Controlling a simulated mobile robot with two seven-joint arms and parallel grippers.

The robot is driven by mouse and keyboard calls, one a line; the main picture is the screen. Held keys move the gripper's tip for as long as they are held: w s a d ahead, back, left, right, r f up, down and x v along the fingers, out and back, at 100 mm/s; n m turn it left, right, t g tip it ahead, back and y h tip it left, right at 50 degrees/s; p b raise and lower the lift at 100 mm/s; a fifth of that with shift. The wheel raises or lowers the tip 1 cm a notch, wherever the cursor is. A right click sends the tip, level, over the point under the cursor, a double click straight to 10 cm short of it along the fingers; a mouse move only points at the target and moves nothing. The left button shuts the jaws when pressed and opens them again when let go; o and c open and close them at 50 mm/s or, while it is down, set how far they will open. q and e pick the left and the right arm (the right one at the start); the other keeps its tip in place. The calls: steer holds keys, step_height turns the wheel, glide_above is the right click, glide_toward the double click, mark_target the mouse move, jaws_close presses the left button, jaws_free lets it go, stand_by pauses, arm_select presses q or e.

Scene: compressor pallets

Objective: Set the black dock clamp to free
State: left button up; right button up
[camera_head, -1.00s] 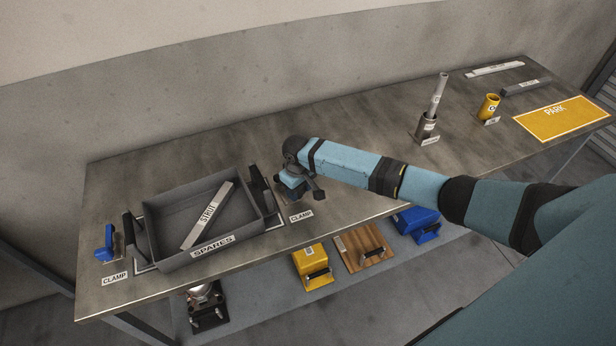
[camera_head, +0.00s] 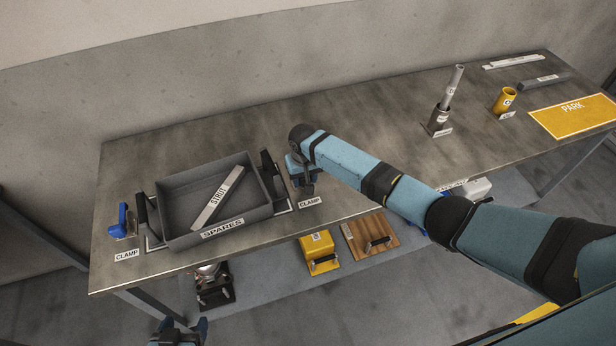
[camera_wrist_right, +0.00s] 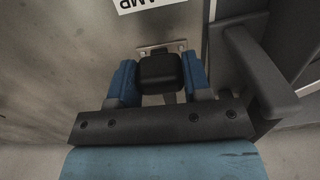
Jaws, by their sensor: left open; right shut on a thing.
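The black dock clamp (camera_wrist_right: 160,72) shows in the right wrist view as a black block in front of a small metal bracket. My right gripper (camera_wrist_right: 158,84) has its two blue fingers on either side of this block and is shut on it. In the head view my right gripper (camera_head: 304,180) is at the bench's front part, just right of the grey tray, and hides most of the clamp. The clamp's lever setting cannot be told. My left gripper (camera_head: 178,334) is open, only partly in view at the bottom edge, in front of the bench and away from the clamp.
A grey SPARES tray (camera_head: 171,243) holding a strut (camera_head: 218,198) stands left of my right gripper, its black handle close by. A blue clamp (camera_head: 123,222) is at its far left. The bench's middle is clear.

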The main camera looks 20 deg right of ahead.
steer(key=o, duration=1.3)
step_height(320, 180, up, 14)
steer(key=shift+f+b, duration=0.1)
steer(key=shift+b, duration=0.2)
